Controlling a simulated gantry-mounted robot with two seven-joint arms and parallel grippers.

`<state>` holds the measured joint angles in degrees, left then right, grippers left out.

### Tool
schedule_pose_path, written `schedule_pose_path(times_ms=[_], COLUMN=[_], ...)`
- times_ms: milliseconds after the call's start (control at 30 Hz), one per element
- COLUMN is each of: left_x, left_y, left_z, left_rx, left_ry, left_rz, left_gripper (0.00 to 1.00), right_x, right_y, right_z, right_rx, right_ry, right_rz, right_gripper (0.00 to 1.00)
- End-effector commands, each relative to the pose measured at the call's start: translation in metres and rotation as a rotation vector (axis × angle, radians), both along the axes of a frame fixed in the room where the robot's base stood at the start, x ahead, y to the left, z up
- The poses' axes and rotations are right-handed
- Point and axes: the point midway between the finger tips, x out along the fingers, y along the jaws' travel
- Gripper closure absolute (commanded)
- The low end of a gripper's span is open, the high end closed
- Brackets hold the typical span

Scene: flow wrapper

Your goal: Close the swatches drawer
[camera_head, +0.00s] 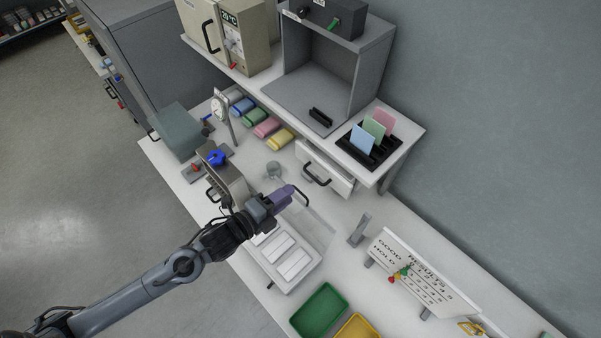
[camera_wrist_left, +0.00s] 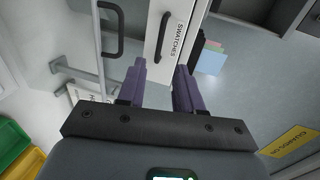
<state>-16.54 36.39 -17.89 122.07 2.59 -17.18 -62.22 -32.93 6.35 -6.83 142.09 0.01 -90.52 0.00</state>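The swatches drawer (camera_head: 341,182) is a white drawer under the raised shelf, with a black bar handle (camera_head: 316,176). It appears to stand partly out from under the shelf. In the left wrist view its white front (camera_wrist_left: 176,45) carries a SWATCHES label, beside the black handle (camera_wrist_left: 162,37). My left gripper (camera_head: 292,193) is in front of and below the drawer in the head view. Its two purple fingers (camera_wrist_left: 158,88) are apart with nothing between them, pointing toward the drawer front. Contact with the drawer does not show. My right gripper is not in view.
A clear cover (camera_head: 318,232) with a black handle lies close by my gripper, above white packs. Coloured swatches stand in a black rack (camera_head: 384,151) on the shelf. A results board (camera_head: 420,275) and green tray (camera_head: 319,309) lie to the lower right.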

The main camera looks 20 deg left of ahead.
Motion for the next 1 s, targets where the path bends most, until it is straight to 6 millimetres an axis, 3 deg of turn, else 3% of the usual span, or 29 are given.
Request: schedule_pose_path(times_ms=[533, 733, 1000], left_x=[0.074, 0.086, 0.088], left_y=[-0.028, -0.033, -0.034], left_z=[-0.016, -0.020, -0.021], left_rx=[-0.001, 0.000, 0.000], left_ry=[-0.001, -0.001, 0.001], left_rz=[0.002, 0.001, 0.000], left_gripper=[0.65, 0.65, 0.65], right_x=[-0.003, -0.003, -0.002], right_y=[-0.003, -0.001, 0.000], right_z=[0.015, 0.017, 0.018], right_rx=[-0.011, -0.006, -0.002], right_ry=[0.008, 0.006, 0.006], right_rz=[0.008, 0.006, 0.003], right_gripper=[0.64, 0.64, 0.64])
